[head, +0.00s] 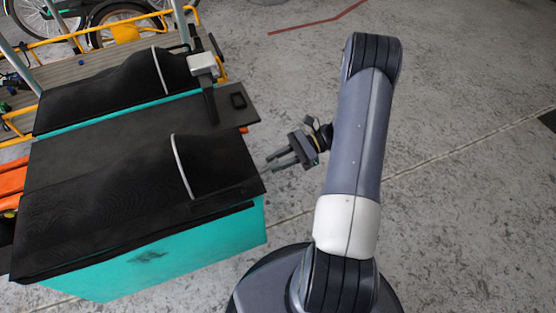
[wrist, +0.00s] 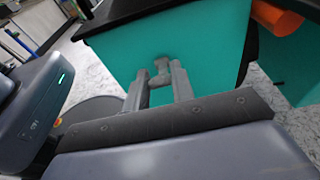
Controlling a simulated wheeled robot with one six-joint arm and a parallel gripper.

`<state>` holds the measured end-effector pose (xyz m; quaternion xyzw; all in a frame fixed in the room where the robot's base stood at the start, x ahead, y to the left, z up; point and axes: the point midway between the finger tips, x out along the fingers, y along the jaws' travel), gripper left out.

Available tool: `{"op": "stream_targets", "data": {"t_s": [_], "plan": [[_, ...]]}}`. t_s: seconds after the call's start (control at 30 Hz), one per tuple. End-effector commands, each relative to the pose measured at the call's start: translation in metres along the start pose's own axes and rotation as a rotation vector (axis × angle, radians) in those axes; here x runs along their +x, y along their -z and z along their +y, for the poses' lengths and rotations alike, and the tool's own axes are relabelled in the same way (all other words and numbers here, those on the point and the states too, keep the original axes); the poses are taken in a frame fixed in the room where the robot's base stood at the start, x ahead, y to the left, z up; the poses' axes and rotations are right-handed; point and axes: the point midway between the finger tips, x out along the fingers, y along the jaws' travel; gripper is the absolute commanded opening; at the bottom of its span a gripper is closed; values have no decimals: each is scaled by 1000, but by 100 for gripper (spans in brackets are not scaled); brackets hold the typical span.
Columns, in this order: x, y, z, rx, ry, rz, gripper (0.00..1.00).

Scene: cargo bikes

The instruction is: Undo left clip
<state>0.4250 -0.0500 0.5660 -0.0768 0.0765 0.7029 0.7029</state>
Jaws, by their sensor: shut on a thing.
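My gripper (head: 272,161) is beside the right end of the cargo box, with its fingers pointing left at it. In the wrist view my gripper (wrist: 158,80) has its two fingers spread around a small grey piece (wrist: 161,72) in front of the teal wall; I cannot tell for sure that it is a clip. On the box top, a pale grey clip-like block (head: 203,65) sits at the far side with a dark strap (head: 210,104) below it.
The teal box (head: 190,250) has a black cover (head: 95,215) with raised humps. Orange bike frame tubes (head: 60,40) and a wheel (head: 118,22) are behind it. Concrete floor (head: 460,200) is free to the right.

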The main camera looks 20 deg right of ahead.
Motion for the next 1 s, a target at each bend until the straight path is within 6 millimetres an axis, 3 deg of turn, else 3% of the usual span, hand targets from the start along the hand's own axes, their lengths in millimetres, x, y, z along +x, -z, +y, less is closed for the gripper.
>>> {"op": "stream_targets", "data": {"t_s": [0.27, 0.57, 0.67, 1.0], "plan": [[0, 0, 0, 0, 0, 1, 45], [-3, 0, 0, 0, 1, 1, 45], [-14, -1, 0, -1, 3, 0, 45], [-81, 0, 0, 0, 4, 2, 45]]}}
